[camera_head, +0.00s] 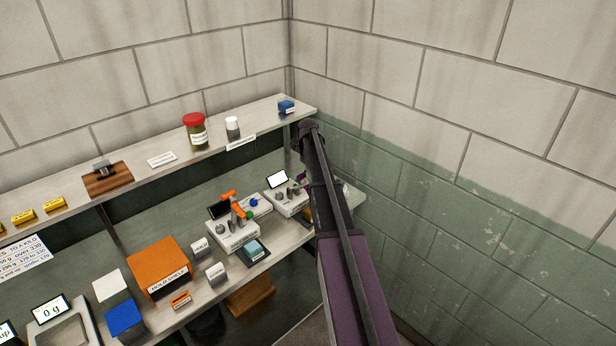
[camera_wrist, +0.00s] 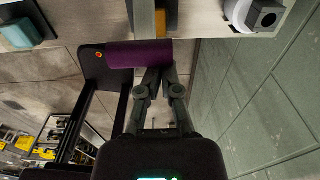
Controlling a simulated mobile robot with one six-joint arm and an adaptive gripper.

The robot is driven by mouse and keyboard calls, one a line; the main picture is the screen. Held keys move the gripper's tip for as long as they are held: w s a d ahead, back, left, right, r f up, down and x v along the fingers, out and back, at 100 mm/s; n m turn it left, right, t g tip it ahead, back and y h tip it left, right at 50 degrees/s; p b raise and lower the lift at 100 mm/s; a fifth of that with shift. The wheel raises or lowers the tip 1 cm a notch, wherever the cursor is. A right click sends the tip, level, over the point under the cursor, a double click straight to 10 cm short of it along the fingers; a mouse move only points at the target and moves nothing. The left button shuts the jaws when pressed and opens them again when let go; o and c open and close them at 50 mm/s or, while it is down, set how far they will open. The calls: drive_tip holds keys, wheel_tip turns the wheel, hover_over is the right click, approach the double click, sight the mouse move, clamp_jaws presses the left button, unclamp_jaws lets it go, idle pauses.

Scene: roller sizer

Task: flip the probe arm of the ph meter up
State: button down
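Two small white bench instruments stand on the counter. The nearer one (camera_head: 233,236) has a dark screen, an orange arm (camera_head: 240,208) and a green knob. The farther one (camera_head: 291,204) has a lit white screen (camera_head: 277,179) and grey parts on top, partly hidden by my arm. I cannot read which is the pH meter, and no probe arm is clear. My gripper (camera_wrist: 162,72) has its fingers drawn together with nothing seen between them. It is at the counter's front edge in the wrist view; my arm hides it in the head view.
A shelf (camera_head: 145,148) above the counter holds a red-lidded jar (camera_head: 195,130) and a white bottle (camera_head: 232,127). A white round-fronted object (camera_wrist: 255,14) sits at the counter edge. Walls close the right side.

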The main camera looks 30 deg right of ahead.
drive_tip(key=w+a+r+p, duration=0.1)
drive_tip(key=w+r+p, duration=0.1)
drive_tip(key=w, duration=0.6)
drive_tip(key=shift+a+r, duration=0.4)
drive_tip(key=shift+r, duration=0.1)
